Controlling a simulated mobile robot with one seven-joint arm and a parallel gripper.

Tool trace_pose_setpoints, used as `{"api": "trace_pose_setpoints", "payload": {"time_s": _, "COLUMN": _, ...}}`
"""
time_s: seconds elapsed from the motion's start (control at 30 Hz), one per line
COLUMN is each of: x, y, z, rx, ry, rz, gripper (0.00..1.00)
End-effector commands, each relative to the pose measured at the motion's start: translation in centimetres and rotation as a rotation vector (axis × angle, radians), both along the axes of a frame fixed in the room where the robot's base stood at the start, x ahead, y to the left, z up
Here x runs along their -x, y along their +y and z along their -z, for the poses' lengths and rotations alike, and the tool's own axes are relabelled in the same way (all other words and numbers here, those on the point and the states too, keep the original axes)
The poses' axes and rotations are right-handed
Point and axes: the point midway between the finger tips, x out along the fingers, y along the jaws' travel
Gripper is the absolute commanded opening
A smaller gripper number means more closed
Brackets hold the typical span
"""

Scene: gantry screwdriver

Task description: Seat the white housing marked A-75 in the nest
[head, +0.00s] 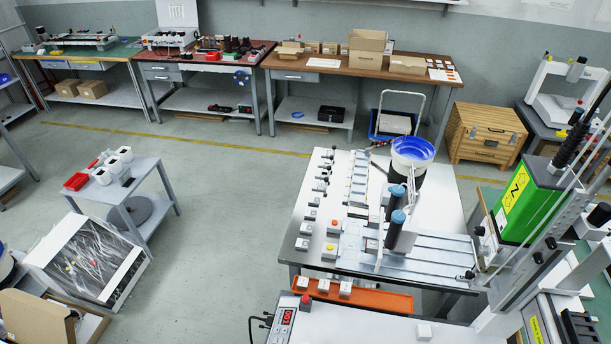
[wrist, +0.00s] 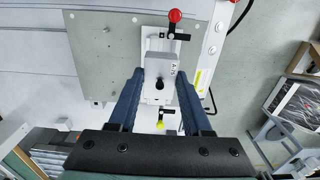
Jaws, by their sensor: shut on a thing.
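My gripper (wrist: 160,78) shows in the wrist view, its two dark blue fingers closed on the sides of a white housing (wrist: 158,63). The housing has a small dark mark on its face, too small to read surely as A-75, and a dark round spot shows near its lower end. The housing lies over a light fixture (wrist: 150,44) on a grey plate (wrist: 95,45). The nest is largely hidden beneath it, and I cannot tell whether the housing touches it.
In the wrist view, a red-knobbed clamp (wrist: 174,16) stands above the housing and a yellow-knobbed clamp (wrist: 160,125) below it.

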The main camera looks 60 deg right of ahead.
Motion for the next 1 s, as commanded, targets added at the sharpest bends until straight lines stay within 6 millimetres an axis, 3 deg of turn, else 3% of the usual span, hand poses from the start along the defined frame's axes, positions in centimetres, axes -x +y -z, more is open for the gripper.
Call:
{"api": "trace_pose_setpoints", "payload": {"time_s": 0.5, "x": 0.3, "y": 0.2, "z": 5.7, "rx": -0.004, "ry": 0.006, "rz": 0.0, "gripper": 0.0}}
{"api": "trace_pose_setpoints", "payload": {"time_s": 1.0, "x": -0.1, "y": -0.1, "z": 5.8, "rx": 0.003, "ry": -0.002, "rz": -0.001, "gripper": 0.0}}
